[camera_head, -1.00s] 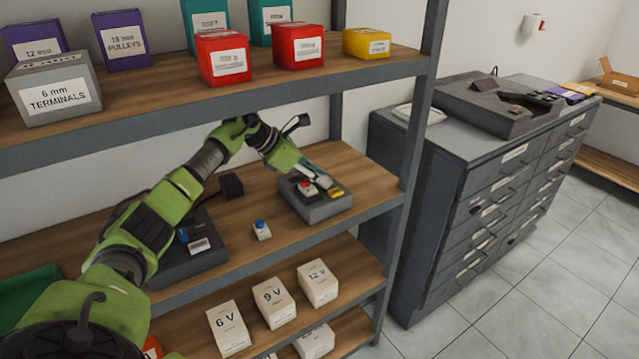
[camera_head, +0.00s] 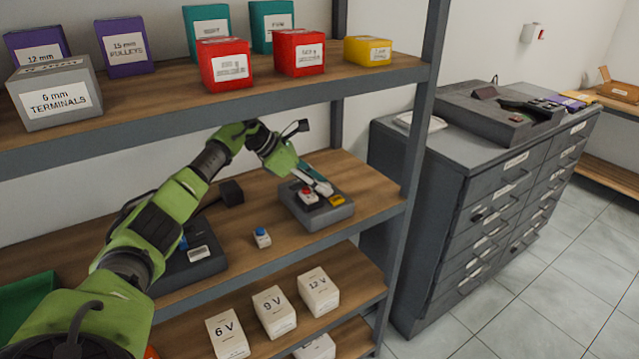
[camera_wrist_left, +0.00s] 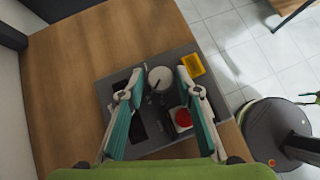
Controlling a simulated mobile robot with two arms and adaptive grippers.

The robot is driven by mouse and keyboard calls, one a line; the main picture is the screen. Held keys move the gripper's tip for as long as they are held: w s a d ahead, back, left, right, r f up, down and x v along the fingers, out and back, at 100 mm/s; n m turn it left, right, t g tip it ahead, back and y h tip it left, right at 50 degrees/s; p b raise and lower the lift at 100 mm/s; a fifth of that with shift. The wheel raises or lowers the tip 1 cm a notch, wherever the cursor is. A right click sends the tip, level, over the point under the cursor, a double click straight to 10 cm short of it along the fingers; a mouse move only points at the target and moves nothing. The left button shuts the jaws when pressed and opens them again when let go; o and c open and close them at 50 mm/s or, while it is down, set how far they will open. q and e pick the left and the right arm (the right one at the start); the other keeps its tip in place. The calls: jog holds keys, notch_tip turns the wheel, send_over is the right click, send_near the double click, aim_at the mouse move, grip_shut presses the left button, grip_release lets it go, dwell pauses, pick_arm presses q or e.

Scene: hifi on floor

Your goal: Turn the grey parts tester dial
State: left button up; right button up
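The grey parts tester (camera_head: 330,213) sits on the middle shelf, near its right end. In the left wrist view its grey top (camera_wrist_left: 187,137) carries a round, light grey dial (camera_wrist_left: 160,79), a red button (camera_wrist_left: 182,118) and a yellow patch (camera_wrist_left: 193,65). My left gripper (camera_head: 318,184) reaches down over the tester from the left. In the left wrist view its teal fingers stand apart on both sides of the dial (camera_wrist_left: 160,76), open. I cannot tell whether either fingertip touches the dial. In the head view the fingers hide the dial. My right gripper is out of view.
A small blue-topped block (camera_head: 262,238) and a dark device (camera_head: 194,268) stand left of the tester on the same shelf. The upper shelf (camera_head: 285,92) with labelled boxes hangs above my arm. White voltage boxes (camera_head: 274,311) stand below. A grey drawer cabinet (camera_head: 470,215) is at right.

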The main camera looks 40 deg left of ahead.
pick_arm(q)
jog(key=shift+v, duration=3.75)
